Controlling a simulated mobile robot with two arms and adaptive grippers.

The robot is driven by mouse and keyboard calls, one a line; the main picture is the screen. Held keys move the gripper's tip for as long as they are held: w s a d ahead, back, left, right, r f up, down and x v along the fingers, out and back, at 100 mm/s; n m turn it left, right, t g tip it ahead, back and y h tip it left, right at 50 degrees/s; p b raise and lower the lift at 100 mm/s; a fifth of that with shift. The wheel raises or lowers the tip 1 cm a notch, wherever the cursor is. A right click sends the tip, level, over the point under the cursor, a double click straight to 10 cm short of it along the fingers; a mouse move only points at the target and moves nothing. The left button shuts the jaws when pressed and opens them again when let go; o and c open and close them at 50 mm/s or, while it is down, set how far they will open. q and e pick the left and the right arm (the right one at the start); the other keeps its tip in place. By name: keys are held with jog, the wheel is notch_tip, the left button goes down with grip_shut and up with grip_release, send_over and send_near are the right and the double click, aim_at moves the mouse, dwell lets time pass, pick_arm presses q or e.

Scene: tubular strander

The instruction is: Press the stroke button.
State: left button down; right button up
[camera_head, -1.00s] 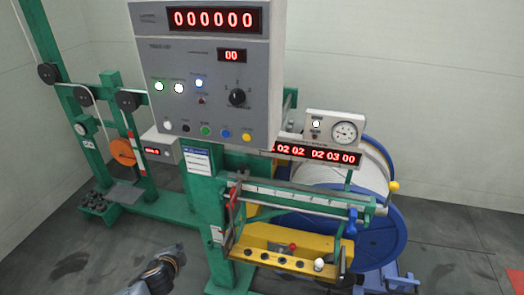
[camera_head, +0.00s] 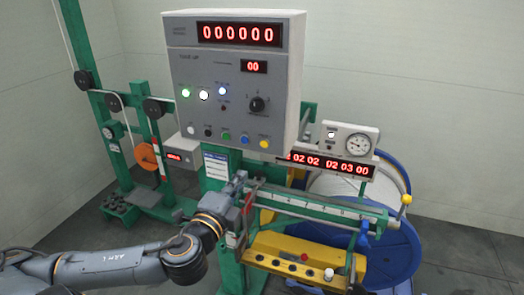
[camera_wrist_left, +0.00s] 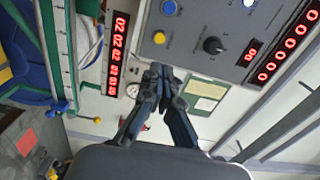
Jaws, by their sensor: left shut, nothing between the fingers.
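The grey control panel (camera_head: 235,70) stands upright at the top centre in the head view. Its lower row has white, black, green, blue and yellow buttons (camera_head: 264,144); lit buttons (camera_head: 204,95) and a black knob (camera_head: 257,104) sit above. The labels are too small to tell which is the stroke button. My left gripper (camera_head: 240,180) is below the panel, apart from the buttons. In the left wrist view its fingertips (camera_wrist_left: 158,72) are together and empty, near the panel's lower edge and the yellow button (camera_wrist_left: 159,38). My right gripper is out of view.
A yellow box (camera_head: 290,256) with several knobs sits below the green rail (camera_head: 320,210). A gauge box (camera_head: 349,141) and a red digit display (camera_head: 328,165) are right of the panel. A blue and white reel (camera_head: 390,245) stands at the right.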

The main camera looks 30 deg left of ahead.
aim_at(264, 144)
pick_arm(q)
jog(key=p+x, duration=0.5)
jog(key=x, duration=0.8)
jog(key=shift+r, duration=0.1)
jog(key=shift+w+a, duration=0.15)
jog(key=shift+w, duration=0.3)
